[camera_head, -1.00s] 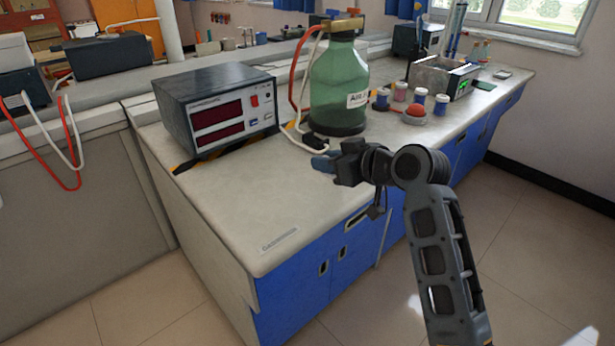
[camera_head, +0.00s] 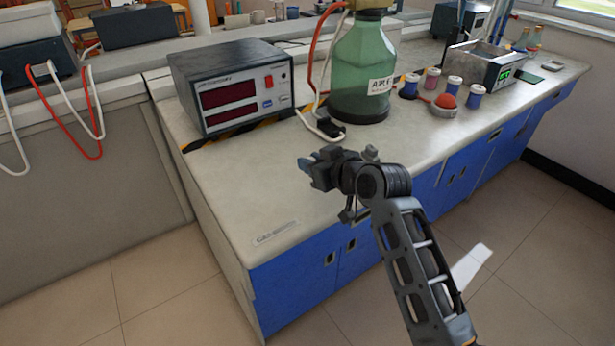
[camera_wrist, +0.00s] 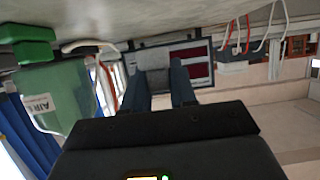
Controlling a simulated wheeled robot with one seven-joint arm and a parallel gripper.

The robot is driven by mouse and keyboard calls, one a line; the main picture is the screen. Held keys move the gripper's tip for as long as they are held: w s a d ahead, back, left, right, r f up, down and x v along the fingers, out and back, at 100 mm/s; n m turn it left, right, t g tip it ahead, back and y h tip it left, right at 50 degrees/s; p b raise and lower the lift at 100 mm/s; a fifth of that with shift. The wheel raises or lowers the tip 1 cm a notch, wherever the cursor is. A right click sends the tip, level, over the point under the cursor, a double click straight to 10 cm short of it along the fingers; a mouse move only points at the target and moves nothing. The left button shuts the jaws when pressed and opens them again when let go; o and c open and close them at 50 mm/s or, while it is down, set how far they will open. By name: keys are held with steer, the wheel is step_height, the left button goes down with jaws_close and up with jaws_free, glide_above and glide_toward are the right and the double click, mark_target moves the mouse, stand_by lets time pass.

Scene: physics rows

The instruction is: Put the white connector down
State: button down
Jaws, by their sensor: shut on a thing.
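My gripper (camera_head: 311,168) is over the front part of the bench, left of the green bottle's base in the head view. In the wrist view its two dark fingers (camera_wrist: 162,82) are shut on a small pale grey block, which I take for the white connector (camera_wrist: 153,57). In the head view the connector is mostly hidden by the gripper. I cannot tell whether it touches the bench top (camera_head: 235,190).
A power supply (camera_head: 232,88) stands behind on the bench. A green bottle (camera_head: 361,75), white cable with black plug (camera_head: 329,128), several small jars (camera_head: 454,85) and a metal bath (camera_head: 480,65) stand to the right. The bench's front left is clear.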

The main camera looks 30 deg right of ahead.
mark_target(307, 190)
steer(key=shift+w+a+f, duration=0.35)
steer(key=shift+a+f, duration=0.05)
steer(key=shift+a, duration=0.1)
steer(key=shift+f, duration=1.95)
steer(key=shift+f, duration=0.1)
steer(key=shift+f, duration=0.15)
steer(key=c, duration=0.9)
jaws_free()
